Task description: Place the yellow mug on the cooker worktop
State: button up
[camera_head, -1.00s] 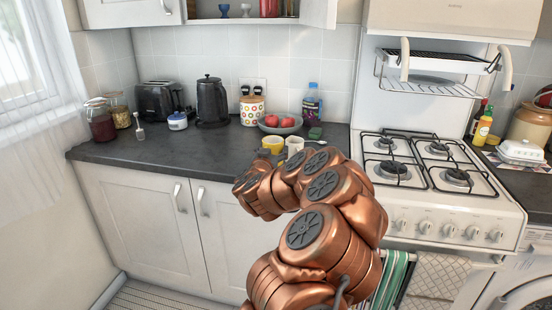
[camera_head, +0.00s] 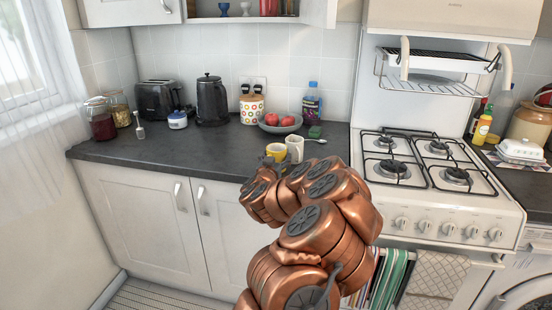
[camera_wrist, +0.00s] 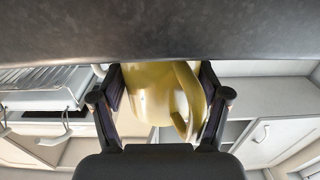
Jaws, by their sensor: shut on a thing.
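The yellow mug (camera_head: 275,149) is at the front of the left dark worktop, close to the white mug (camera_head: 295,148). My gripper (camera_head: 268,161) is at the yellow mug, partly hidden by my copper arm. In the wrist view the yellow mug (camera_wrist: 153,95) sits between my two dark fingers (camera_wrist: 160,101), which are shut on it. Its handle faces the right finger. I cannot tell whether the mug's base touches the worktop. The white cooker (camera_head: 445,205) stands to the right, with several burners under black grates on its top.
The left worktop (camera_head: 180,153) holds a fruit bowl (camera_head: 280,124), a green sponge (camera_head: 315,132), a spoon, a kettle (camera_head: 212,100) and a toaster (camera_head: 157,100). A butter dish (camera_head: 521,150) and bottles stand on the right worktop.

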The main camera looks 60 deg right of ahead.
jog(key=o, duration=1.4)
jog(key=shift+r, duration=0.15)
jog(key=shift+b+v, duration=4.55)
jog(key=shift+v, duration=1.5)
